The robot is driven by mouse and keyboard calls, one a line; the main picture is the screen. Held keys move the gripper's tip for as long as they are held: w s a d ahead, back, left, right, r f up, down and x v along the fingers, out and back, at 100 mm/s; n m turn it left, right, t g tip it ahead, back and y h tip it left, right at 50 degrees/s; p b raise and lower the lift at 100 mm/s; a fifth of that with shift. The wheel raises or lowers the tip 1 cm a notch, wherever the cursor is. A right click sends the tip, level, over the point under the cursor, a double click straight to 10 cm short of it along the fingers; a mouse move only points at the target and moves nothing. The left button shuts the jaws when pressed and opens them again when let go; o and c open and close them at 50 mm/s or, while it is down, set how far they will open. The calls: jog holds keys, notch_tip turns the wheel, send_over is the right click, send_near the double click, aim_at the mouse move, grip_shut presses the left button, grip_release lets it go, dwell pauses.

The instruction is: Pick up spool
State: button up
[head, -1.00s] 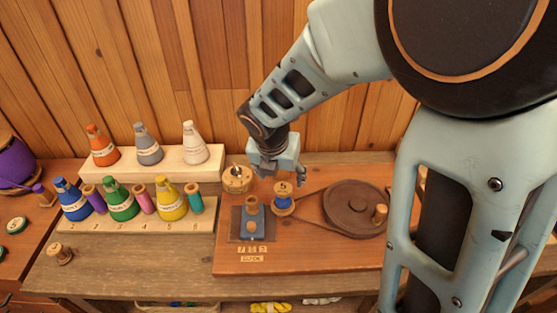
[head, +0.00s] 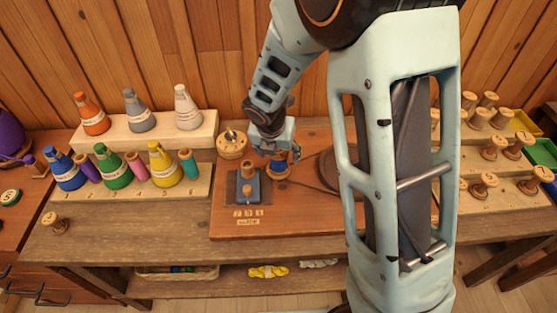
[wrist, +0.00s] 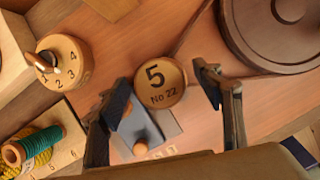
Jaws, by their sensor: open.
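A spool with a round wooden top marked "5" and "No 22" (wrist: 161,86) stands on the wooden winder board. In the head view its wooden rim (head: 278,172) shows just under my gripper (head: 281,155), which hides most of it. In the wrist view my gripper (wrist: 164,91) is open, with one finger on each side of the spool top. I cannot tell how far the fingertips are above or below the top.
A blue block with a wooden peg (head: 249,186) is close left of the spool, and a numbered dial (head: 232,146) stands behind it. A dark wheel (wrist: 285,30) is to the right. Thread cones and several wooden spools (head: 490,148) stand on side racks.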

jog(key=c, duration=1.2)
jog(key=shift+c, duration=0.4)
jog(key=shift+r, duration=0.15)
